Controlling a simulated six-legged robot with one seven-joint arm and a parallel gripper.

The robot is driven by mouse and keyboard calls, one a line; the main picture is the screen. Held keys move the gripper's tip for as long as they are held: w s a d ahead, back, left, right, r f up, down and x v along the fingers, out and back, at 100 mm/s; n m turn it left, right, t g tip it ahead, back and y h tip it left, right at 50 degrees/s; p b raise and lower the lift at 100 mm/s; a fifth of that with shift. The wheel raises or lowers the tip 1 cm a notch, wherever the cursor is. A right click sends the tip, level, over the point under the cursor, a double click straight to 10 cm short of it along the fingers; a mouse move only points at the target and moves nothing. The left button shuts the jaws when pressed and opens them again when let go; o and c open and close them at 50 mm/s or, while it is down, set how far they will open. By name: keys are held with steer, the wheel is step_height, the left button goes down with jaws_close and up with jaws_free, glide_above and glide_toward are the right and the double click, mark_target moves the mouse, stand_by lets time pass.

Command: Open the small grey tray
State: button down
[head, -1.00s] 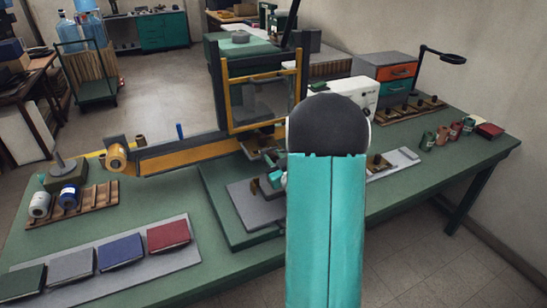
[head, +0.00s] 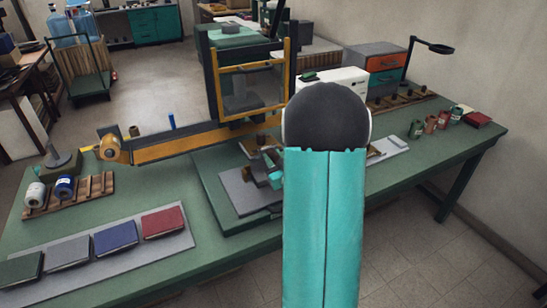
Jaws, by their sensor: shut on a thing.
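A flat grey tray-like plate (head: 240,198) lies on a green base on the workbench, just left of my arm. I take it to be the small grey tray, but my arm hides its right side. My gripper (head: 268,172) shows only in part, as small grey and teal pieces over the plate's right end. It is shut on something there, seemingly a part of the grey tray. The contact is too small and covered to see clearly.
A yellow-framed machine (head: 250,65) stands behind the plate, with a long yellow arm (head: 185,147) reaching left. Books (head: 116,238) lie on a grey board at front left. Spools (head: 65,187) stand in a wooden rack. Jars (head: 430,124) stand at right.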

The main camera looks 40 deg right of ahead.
steer(key=c, duration=1.1)
jaws_free()
steer(key=shift+s, duration=0.1)
